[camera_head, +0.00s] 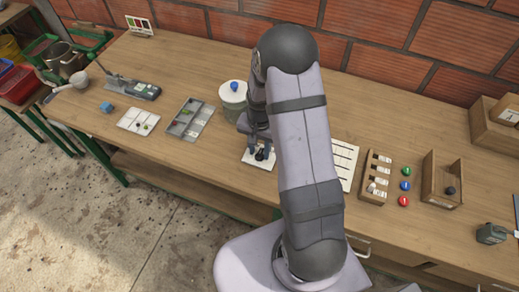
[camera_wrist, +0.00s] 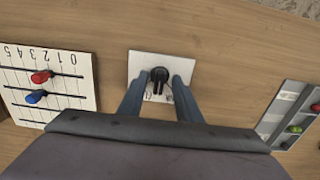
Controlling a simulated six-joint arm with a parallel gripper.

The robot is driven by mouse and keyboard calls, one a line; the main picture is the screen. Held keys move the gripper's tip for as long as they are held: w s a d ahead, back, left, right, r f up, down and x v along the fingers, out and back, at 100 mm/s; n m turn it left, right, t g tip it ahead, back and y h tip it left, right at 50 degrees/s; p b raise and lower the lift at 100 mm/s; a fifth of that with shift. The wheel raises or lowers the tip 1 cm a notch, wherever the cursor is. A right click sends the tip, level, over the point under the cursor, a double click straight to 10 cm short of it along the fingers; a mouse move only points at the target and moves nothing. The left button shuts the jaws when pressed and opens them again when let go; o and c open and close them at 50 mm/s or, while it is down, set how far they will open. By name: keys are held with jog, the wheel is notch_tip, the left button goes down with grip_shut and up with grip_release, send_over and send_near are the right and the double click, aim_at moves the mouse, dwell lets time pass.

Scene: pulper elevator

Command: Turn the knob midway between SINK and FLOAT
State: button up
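The black knob (camera_wrist: 158,76) sits on a white plate (camera_wrist: 136,62) on the table. In the wrist view its paired grip bars point toward the bottom of the picture. The knob also shows small in the head view (camera_head: 261,155), on the same plate (camera_head: 250,161). My gripper (camera_wrist: 161,84) is open, with one finger on each side of the knob and a gap on both sides. The plate's dark marks are partly hidden by the knob and fingers, and I cannot read SINK or FLOAT.
In the wrist view a numbered board (camera_wrist: 60,58) with red and blue sliders lies left, and a grey tray (camera_wrist: 268,122) lies right. In the head view a pale pot (camera_head: 232,97) with a blue knob stands close behind my gripper. Coloured buttons (camera_head: 405,186) are farther right.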

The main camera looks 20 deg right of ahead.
aim_at(260, 153)
jog(key=shift+r+b, duration=0.85)
jog(key=shift+r, duration=2.75)
